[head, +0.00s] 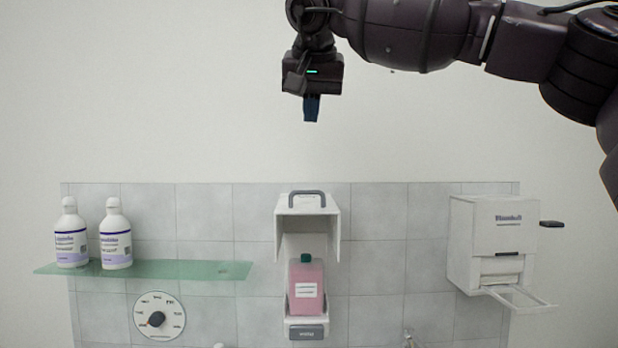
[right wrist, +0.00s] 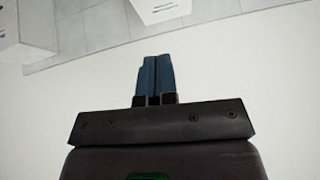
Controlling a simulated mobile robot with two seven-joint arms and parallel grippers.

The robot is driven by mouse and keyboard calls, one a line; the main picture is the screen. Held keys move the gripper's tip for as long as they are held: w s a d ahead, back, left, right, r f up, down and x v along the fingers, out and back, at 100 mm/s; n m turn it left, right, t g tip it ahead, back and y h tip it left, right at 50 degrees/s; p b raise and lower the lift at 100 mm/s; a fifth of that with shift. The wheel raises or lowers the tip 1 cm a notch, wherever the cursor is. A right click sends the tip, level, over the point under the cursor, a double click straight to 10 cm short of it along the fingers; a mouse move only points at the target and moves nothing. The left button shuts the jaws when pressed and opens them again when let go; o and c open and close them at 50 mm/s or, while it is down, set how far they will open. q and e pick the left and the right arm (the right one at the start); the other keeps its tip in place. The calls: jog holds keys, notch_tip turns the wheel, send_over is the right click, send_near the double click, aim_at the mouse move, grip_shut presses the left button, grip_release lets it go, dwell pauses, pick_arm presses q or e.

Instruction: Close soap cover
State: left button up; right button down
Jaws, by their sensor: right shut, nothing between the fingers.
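The white soap dispenser (head: 285,310) is on the tiled wall in the middle of the head view. Its white cover (head: 307,222) is raised, with a dark grey handle (head: 307,194) on top. A pink soap bottle (head: 306,290) with a green cap stands exposed inside. My right gripper (head: 311,108) is above the dispenser, apart from it, pointing down. Its blue fingers are shut and empty; they also show in the right wrist view (right wrist: 155,75). My left gripper is not in view.
Two white bottles (head: 71,235) (head: 115,236) stand on a green glass shelf (head: 190,269) at left, above a round dial (head: 159,317). A white box dispenser (head: 492,240) with a side knob and a protruding front frame is at right. The wall above the tiles is bare.

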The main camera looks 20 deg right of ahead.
send_over(308, 209)
jog(key=w, duration=0.1)
jog(key=shift+n, duration=0.4)
jog(key=f, duration=0.8)
jog(key=shift+d+f, duration=0.2)
jog(key=shift+d, duration=0.15)
jog(key=shift+s+a+f, duration=0.1)
jog(key=shift+f, duration=0.5)
jog(key=shift+s+a+f, duration=0.1)
jog(key=shift+f, duration=0.45)
jog(key=shift+s+f, duration=0.1)
jog(key=shift+f, duration=0.65)
jog(key=shift+a, duration=0.1)
